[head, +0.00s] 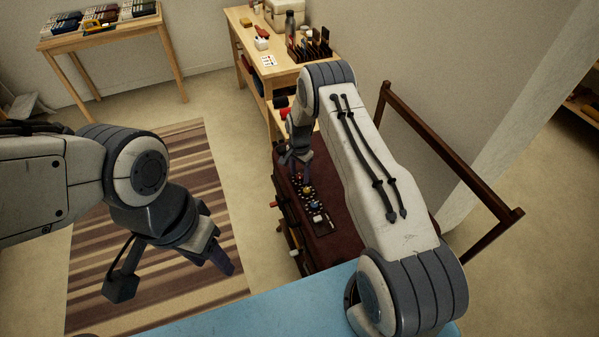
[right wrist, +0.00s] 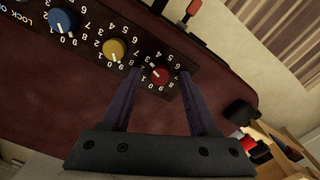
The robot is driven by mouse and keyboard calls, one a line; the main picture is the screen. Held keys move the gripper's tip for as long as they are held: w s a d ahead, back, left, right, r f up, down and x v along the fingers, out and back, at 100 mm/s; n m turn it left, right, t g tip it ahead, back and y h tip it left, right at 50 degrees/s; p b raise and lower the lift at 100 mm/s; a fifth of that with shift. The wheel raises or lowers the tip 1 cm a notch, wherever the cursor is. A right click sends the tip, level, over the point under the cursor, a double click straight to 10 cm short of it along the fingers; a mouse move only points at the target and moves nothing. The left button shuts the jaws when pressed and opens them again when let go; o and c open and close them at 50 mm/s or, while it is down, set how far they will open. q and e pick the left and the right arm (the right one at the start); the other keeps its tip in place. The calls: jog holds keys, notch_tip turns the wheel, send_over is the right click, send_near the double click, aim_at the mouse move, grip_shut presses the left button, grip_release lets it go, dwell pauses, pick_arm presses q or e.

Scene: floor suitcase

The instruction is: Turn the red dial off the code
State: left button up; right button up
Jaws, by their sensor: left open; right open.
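The dark red suitcase (head: 323,238) lies on the floor, partly hidden behind my right arm in the head view. Its lock panel shows in the right wrist view with a red dial (right wrist: 160,75), a yellow dial (right wrist: 114,50) and a blue dial (right wrist: 62,21), each ringed by white numbers. My right gripper (right wrist: 158,72) is open, with its fingertips on either side of the red dial. I cannot tell whether they touch it. In the head view my right gripper (head: 300,165) is small at the suitcase's far end. My left gripper (head: 224,262) is open and empty over the striped rug.
The striped rug (head: 160,215) lies left of the suitcase. A wooden workbench (head: 285,70) with tools stands behind it, and a small table (head: 100,30) at the back left. A dark wooden rail (head: 450,150) runs along the right. A blue surface (head: 260,312) is in front.

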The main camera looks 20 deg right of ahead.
grip_shut()
jog(key=n+b, duration=0.2)
jog(key=shift+f+n, duration=0.15)
jog(key=shift+n, duration=0.25)
jog(key=n+b, duration=0.2)
jog(key=n, duration=0.1)
jog(key=shift+n+b, duration=0.3)
jog(key=shift+b, duration=0.1)
jog(key=n+b, duration=0.1)
jog(key=n, duration=0.2)
jog(key=shift+b, duration=0.35)
jog(key=n, duration=0.2)
jog(key=n+b, duration=0.1)
jog(key=n, duration=0.1)
jog(key=shift+r+n, duration=0.2)
jog(key=shift+n, duration=0.1)
